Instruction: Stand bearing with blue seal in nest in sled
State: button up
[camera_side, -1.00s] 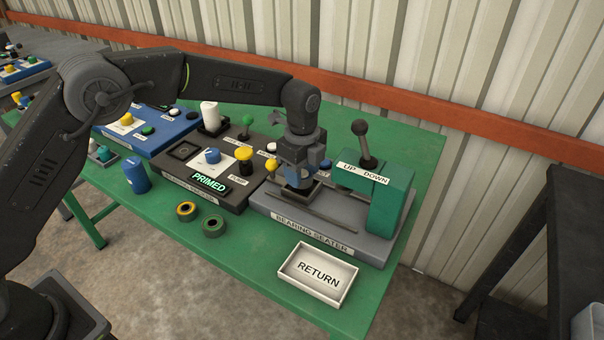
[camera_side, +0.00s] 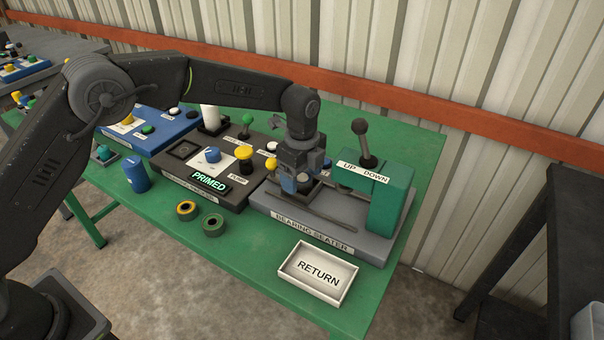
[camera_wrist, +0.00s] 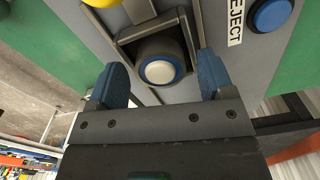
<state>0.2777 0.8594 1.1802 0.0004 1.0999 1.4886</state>
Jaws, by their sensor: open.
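The bearing with the blue seal (camera_wrist: 160,71) sits within the dark square-walled nest (camera_wrist: 190,28) in the wrist view, its blue ring and pale centre facing the camera. In the side view my gripper hides most of the nest and sled, on the grey bearing seater base (camera_side: 345,225). My gripper (camera_wrist: 163,78) is open, its two blue finger pads apart at either side of the bearing's near end. It holds nothing. In the side view my gripper (camera_side: 293,185) is low over the left part of the seater. Whether the bearing is fully down cannot be told.
The green seater press (camera_side: 390,205) with its lever stands right of my gripper. A yellow-ringed bearing (camera_side: 186,210) and a green-ringed bearing (camera_side: 213,225) lie on the green table. The white RETURN tray (camera_side: 318,272) is in front. A PRIMED panel (camera_side: 209,182) is at left.

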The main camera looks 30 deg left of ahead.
aim_at(302, 177)
jog(key=s+a+r+n+t, duration=0.1)
jog(key=s+a+r+n, duration=0.1)
jog(key=r, duration=0.7)
jog(key=s+a+r+n, duration=0.2)
jog(key=r, duration=0.7)
jog(key=s+a+r+n+t, duration=0.2)
jog(key=s+a+n, duration=0.25)
jog(key=s, duration=0.45)
jog(key=s+a+r+n+t, duration=0.1)
jog(key=s+a+r+n, duration=0.25)
jog(key=s+n, duration=0.45)
jog(key=s+a+f+n, duration=0.1)
jog(key=s+f+n, duration=0.1)
jog(key=s, duration=0.3)
jog(key=s+a+f+n+t, duration=0.1)
jog(key=s+a+f, duration=0.1)
jog(key=s+f, duration=0.2)
jog(key=shift+s+n+t, duration=0.3)
jog(key=shift+s+n, duration=0.05)
jog(key=shift+s, duration=0.75)
